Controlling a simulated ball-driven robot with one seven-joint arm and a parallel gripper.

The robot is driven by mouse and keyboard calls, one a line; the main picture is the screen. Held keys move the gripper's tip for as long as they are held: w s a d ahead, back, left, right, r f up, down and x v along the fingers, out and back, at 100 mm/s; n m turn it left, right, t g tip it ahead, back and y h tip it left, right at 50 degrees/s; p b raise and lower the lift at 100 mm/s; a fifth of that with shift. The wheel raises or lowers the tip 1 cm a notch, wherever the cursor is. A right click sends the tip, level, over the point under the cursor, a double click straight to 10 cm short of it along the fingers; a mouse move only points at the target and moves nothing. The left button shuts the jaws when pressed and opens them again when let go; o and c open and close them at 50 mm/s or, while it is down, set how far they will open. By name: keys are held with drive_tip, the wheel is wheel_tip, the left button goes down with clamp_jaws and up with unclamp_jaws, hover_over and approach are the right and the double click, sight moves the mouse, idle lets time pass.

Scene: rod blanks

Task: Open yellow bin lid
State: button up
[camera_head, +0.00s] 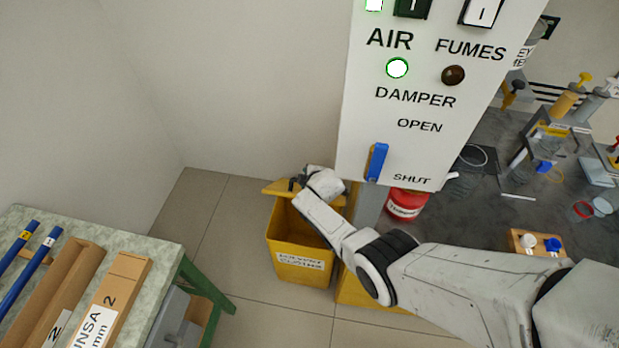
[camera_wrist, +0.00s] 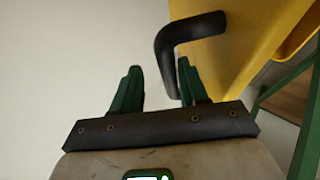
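The yellow bin (camera_head: 301,262) stands on the floor left of the white panel, with a label on its front. Its dark inside shows, and its yellow lid (camera_head: 277,188) is raised at the back, seen nearly edge-on. In the wrist view the lid (camera_wrist: 255,45) fills the upper right, with a black bent handle (camera_wrist: 185,32) on it. My gripper (camera_wrist: 158,75) is open, with two green fingers spread apart. The handle's near end reaches close beside the right finger; I cannot tell if they touch. In the head view my gripper (camera_head: 296,184) is by the lid, its fingers mostly hidden.
The white panel (camera_head: 415,110) with a blue damper lever (camera_head: 377,161) stands right of the gripper. A red container (camera_head: 405,204) is below it. A green-legged table (camera_head: 150,250) with rods and boxes is at the left. Floor (camera_head: 222,210) is clear between table and bin.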

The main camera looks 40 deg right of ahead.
drive_tip(key=p+v, duration=0.1)
drive_tip(key=v, duration=0.2)
drive_tip(key=shift+s+r+p, duration=0.15)
drive_tip(key=shift+r+p, duration=0.15)
drive_tip(key=shift+p, duration=0.1)
drive_tip(key=shift+v, duration=1.35)
drive_tip(key=shift+a, duration=0.1)
